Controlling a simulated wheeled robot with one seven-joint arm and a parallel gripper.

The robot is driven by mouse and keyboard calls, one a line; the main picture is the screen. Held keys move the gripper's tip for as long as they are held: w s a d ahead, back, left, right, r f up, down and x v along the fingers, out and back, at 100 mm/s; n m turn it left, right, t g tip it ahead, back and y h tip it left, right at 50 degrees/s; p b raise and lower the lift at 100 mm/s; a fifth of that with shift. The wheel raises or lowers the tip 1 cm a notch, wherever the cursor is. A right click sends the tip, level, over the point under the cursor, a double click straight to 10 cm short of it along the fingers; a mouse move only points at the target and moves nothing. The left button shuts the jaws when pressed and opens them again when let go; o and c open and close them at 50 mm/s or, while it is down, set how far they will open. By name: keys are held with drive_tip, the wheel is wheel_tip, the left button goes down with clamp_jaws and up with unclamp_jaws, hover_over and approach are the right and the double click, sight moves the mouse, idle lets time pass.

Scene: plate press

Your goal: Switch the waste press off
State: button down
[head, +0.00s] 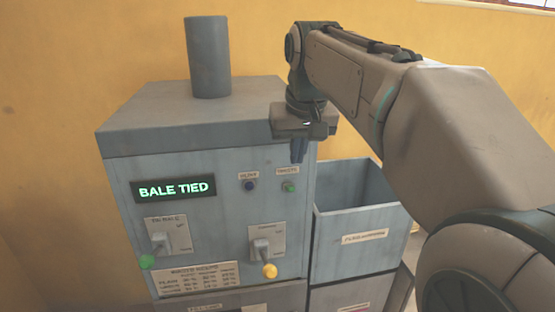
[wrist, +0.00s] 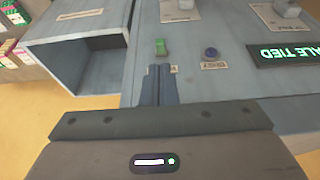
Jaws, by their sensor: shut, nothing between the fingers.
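The waste press (head: 200,120) is a grey cabinet with a lit display (head: 174,188) reading "BALE TIED".
An open grey bin (head: 360,240) stands right of the press. A grey cylinder (head: 208,58) stands on top.

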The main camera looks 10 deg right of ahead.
sight(289, 186)
drive_tip(key=shift+w+r, duration=0.2)
drive_tip(key=shift+r, duration=0.3)
drive_tip(key=shift+w+r, duration=0.2)
drive_tip(key=shift+r, duration=0.25)
drive_tip(key=p+x, duration=0.1)
drive_tip(key=x, duration=0.9)
